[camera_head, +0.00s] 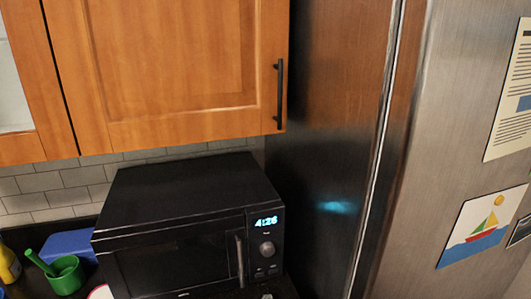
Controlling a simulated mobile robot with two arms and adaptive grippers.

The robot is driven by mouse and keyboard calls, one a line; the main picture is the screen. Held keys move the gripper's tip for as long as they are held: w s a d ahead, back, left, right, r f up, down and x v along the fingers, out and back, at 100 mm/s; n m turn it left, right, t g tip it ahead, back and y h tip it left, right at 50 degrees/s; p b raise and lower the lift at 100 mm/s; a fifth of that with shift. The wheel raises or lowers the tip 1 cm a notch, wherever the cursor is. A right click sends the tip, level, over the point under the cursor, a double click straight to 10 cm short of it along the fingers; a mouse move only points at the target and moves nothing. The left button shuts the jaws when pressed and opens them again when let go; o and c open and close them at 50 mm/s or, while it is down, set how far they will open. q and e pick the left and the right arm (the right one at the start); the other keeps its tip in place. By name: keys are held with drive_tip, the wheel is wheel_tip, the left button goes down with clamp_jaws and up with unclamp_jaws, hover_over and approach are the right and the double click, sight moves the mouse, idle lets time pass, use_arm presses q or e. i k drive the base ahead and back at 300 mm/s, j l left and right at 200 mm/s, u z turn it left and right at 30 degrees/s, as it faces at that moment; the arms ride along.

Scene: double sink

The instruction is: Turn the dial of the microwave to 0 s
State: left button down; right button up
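The black microwave (190,215) stands on the dark counter in the lower middle of the head view, its door shut. Its round grey dial (267,248) is on the right side of the front panel. The blue display (266,222) above the dial reads 4:26. Small buttons sit below the dial. The dark vertical door handle (239,260) is just left of the panel. The dial's pointer is too small to read. Neither of my grippers is clearly seen in this view.
A wooden cabinet (165,60) hangs above the microwave. A tall steel fridge (445,120) stands close on the right. A green mortar-like cup (66,276), a blue item (70,243) and a yellow bottle (8,265) are at the left.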

sight(267, 249)
drive_tip(key=k+j, duration=0.3)
drive_tip(key=k, duration=0.15)
drive_tip(key=k+j, duration=0.3)
drive_tip(key=k, duration=0.1)
